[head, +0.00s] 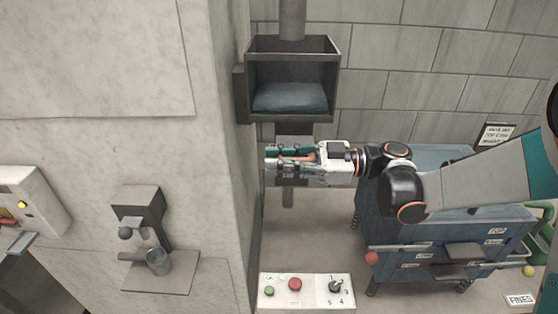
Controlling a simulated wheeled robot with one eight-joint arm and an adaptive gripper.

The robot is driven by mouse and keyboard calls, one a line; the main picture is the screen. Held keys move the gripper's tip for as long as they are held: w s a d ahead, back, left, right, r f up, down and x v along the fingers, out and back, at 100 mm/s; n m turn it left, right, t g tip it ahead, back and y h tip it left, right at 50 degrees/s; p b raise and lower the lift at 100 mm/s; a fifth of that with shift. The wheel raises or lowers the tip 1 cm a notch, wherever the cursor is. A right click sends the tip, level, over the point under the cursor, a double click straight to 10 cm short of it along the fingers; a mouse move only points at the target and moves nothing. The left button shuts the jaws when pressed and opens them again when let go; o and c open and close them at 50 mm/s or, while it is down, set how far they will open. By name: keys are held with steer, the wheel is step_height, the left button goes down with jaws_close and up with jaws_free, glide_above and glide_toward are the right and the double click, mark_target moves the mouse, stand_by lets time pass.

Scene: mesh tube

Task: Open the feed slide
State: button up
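An open-fronted metal hopper (291,98) is fixed high by the wall, with grey material inside. Below it a grey chute part (294,141) leads down, and a short pipe end (288,198) shows lower. The feed slide is not clearly recognisable; my gripper covers the middle of this chute. My gripper (272,161) reaches in from the right, fingers pointing left, in front of the chute just under the hopper. A small reddish part shows between its fingers, and I cannot tell what it belongs to. Whether the gripper touches the chute, or is open or shut, I cannot tell.
A panel (312,291) with buttons and a numbered dial stands below. A blue cabinet (385,231) with labelled drawers stands at right under my arm. A concrete column (215,150) closes off the left. A small device (137,205) with a metal cup (158,262) is further left.

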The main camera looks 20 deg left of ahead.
steer(key=shift+d, duration=0.1)
steer(key=v, duration=1.2)
steer(key=shift+s, duration=0.1)
steer(key=s+d+f+m+t+h+b, duration=0.3)
steer(key=s+d+f+m+t+h, duration=0.2)
steer(key=s+d+m+h, duration=0.3)
steer(key=s+d+f+m+t+h+b, duration=0.3)
steer(key=s+d+f+m+t+h, duration=0.3)
steer(key=d+m, duration=0.7)
steer(key=s+f+m+h, duration=0.1)
steer(key=s+m+h, duration=0.1)
steer(key=h, duration=0.1)
steer(key=shift+d+f+t, duration=0.25)
steer(key=shift+d+t, duration=0.05)
steer(key=shift+d, duration=0.05)
